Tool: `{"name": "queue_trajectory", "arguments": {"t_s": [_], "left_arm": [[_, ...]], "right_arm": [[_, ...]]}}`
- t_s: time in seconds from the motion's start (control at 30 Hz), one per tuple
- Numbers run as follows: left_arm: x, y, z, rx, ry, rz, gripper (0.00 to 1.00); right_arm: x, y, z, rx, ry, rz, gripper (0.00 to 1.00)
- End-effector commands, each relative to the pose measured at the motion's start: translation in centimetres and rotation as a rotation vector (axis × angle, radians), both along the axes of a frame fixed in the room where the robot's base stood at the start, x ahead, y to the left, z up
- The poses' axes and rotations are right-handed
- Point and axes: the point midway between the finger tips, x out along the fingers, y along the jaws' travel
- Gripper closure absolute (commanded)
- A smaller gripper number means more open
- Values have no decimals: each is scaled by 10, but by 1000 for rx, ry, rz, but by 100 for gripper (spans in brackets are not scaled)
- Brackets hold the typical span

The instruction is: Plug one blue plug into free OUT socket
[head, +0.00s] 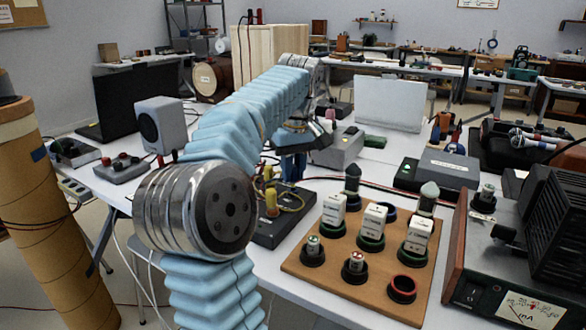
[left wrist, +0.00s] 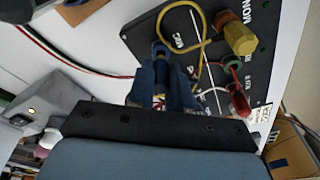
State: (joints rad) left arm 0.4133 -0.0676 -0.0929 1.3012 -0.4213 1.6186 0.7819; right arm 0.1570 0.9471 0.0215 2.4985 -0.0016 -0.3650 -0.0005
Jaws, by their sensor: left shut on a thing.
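My left gripper (head: 291,172) reaches down over the table at the left rear corner of a black socket box (head: 272,234). In the left wrist view its blue fingers (left wrist: 164,88) are shut on a small dark blue thing (left wrist: 160,56), seemingly a blue plug. The box (left wrist: 262,62) lies just beyond the fingers there. It carries a yellow plug (left wrist: 238,39), a red plug (left wrist: 238,101) and a looped yellow cable (left wrist: 203,22). Its white lettering is too small to read surely, so I cannot tell which socket is OUT. My right gripper is not in view.
A wooden board (head: 325,277) with ringed sockets and white blocks stands right of the box. A grey meter (head: 482,265) is at the right edge. A grey speaker (head: 161,126) stands at left. A red-and-black cable (left wrist: 70,62) crosses the white table.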

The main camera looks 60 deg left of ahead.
Motion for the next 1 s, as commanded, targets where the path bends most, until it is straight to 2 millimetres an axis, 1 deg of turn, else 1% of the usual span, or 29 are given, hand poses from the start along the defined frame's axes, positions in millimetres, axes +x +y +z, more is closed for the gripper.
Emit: {"name": "queue_trajectory", "arguments": {"t_s": [1.0], "left_arm": [[0, 0, -18, 0, 0, 0, 100]], "right_arm": [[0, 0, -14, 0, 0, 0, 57]]}}
